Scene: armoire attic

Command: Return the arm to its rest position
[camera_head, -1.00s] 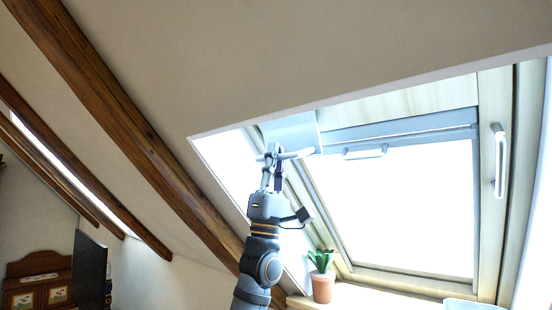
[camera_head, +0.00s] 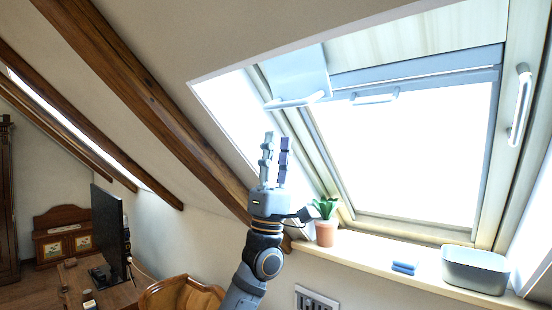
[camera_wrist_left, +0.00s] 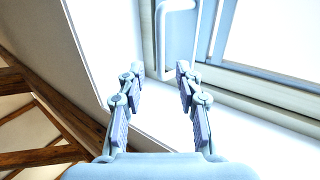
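My left gripper (camera_head: 276,143) points up in the head view, below a pale blue panel (camera_head: 294,76) with a white bar handle (camera_head: 295,101). Its two fingers are apart with nothing between them. A gap shows between the fingertips and the handle. In the left wrist view the open gripper (camera_wrist_left: 160,72) is empty, and the bar handle (camera_wrist_left: 193,45) lies beyond the fingertips. My left arm rises from the bottom of the head view. My right gripper is not in view.
A skylight window (camera_head: 410,150) fills the right side. On its sill (camera_head: 375,255) stand a potted plant (camera_head: 325,234), close to my arm, a blue sponge-like item (camera_head: 404,267) and a grey bin (camera_head: 475,270). A wooden beam (camera_head: 150,110) slopes behind. A chair (camera_head: 180,297) and monitor (camera_head: 108,230) are lower left.

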